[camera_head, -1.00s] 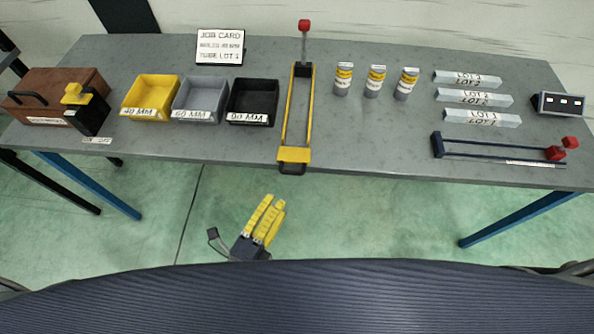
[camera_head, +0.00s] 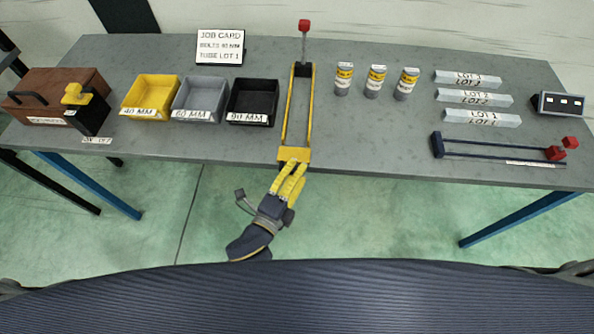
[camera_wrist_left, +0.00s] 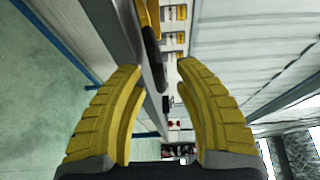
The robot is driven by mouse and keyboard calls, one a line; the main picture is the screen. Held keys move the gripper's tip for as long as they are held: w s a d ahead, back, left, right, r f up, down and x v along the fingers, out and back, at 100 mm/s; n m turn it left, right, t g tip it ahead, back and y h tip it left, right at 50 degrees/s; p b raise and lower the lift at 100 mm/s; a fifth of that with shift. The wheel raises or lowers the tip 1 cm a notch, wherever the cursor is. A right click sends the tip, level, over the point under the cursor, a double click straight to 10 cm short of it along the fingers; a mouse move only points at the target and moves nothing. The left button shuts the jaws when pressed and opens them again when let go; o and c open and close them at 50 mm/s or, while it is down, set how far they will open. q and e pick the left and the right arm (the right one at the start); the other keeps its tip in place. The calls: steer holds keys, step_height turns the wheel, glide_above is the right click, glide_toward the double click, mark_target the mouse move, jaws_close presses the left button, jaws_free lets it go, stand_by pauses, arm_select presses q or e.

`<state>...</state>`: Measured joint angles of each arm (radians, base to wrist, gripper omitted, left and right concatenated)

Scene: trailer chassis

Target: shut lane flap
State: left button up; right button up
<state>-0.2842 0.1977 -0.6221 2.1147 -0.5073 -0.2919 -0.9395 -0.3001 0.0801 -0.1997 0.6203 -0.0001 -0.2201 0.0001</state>
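The yellow-railed lane (camera_head: 285,115) runs front to back on the table, with a red-knobbed post (camera_head: 304,35) at its far end. A yellow flap piece (camera_head: 293,154) spans its near end at the table's front edge. My left gripper (camera_head: 292,167) is at the front of this piece, its fingertips overlapping its lower edge. In the left wrist view the two yellow fingers (camera_wrist_left: 160,78) are spread apart. A dark curved handle (camera_wrist_left: 153,62) shows ahead between the fingertips, below a yellow part (camera_wrist_left: 150,15). I cannot tell whether they touch. My right gripper is not in view.
Yellow (camera_head: 150,92), grey (camera_head: 200,95) and black (camera_head: 252,98) bins stand left of the lane. A dark blue frame with a red knob (camera_head: 557,152) is at the right front.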

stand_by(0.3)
arm_select(q)
jaws_close()
stand_by(0.3)
